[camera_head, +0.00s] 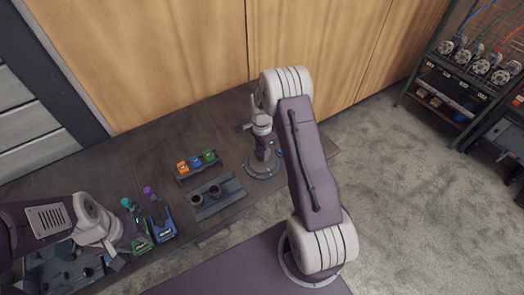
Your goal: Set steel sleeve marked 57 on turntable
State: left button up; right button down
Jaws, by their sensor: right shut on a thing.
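My right arm reaches up and folds down over the dark bench, and its gripper (264,153) is low over a round grey base (262,171), which looks like the turntable. My right gripper is shut on a small grey part, mostly hidden, and no number on it can be read. I cannot tell whether that part touches the round base.
A small rack (184,177) holds orange, blue and green pieces. A wood-panelled wall (150,50) rises behind the bench. Shelving (462,85) stands at the right beyond open floor.

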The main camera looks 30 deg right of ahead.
jog(key=shift+d, duration=0.15)
jog(key=shift+f, duration=0.15)
jog(key=shift+f+b, duration=0.85)
jog(key=shift+f, duration=0.25)
jog(key=shift+f+b, duration=0.35)
jog(key=shift+f, duration=0.15)
jog(key=c, duration=0.7)
grip_release()
jog(key=shift+r, duration=0.1)
jog(key=shift+c, duration=0.2)
jog(key=shift+c, duration=0.3)
